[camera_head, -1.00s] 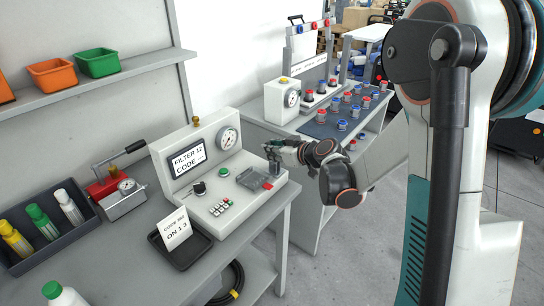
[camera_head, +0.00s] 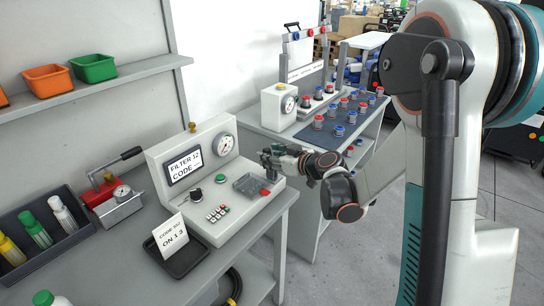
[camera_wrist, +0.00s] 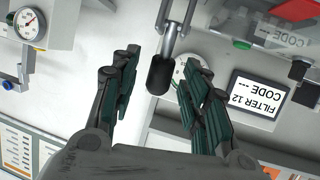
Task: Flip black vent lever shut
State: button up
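The black vent lever shows in the wrist view as a metal fork and rod ending in a black grip (camera_wrist: 160,76). My gripper (camera_wrist: 165,85) is open, its green-grey fingers standing apart on either side of the grip; I see no clear contact. In the head view my gripper (camera_head: 268,157) is over the right end of the white filter tester (camera_head: 160,153), and the lever is hard to make out behind the fingers. The tester's display (camera_head: 185,165) reads FILTER 12 CODE ---.
The tester has a gauge (camera_head: 222,144), buttons and a clear tray (camera_head: 248,186) close below my gripper. A card (camera_head: 170,237) stands in a black tray to its front. A red pump (camera_head: 104,190) is left. A second bench behind holds a gauge box (camera_head: 279,106) and several fittings.

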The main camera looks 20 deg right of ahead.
jog(key=v, duration=1.2)
dwell(0.3)
jog(key=s+a+r+m+g+y+p, duration=0.1)
jog(key=s+a+r+g, duration=0.15)
jog(key=a+r, duration=0.4)
jog(key=s+a+r+m+g+p, duration=0.1)
jog(key=s+a+r+p, duration=0.2)
jog(key=a, duration=0.6)
jog(key=s+d+f+m+g+h+b, duration=0.1)
jog(key=s+d+f+h+b, duration=0.1)
jog(key=s, duration=0.7)
jog(key=s+d+f+m+g+h+b, duration=0.1)
jog(key=s+d+f+m+h+b, duration=0.1)
jog(key=s+d+f+h, duration=0.2)
jog(key=s+d+f, duration=0.1)
jog(key=s+d, duration=0.2)
jog(key=s, duration=0.2)
jog(key=shift+s+f+m+h, duration=0.3)
jog(key=shift+s+f+h, duration=0.05)
jog(key=shift+s+h, duration=0.05)
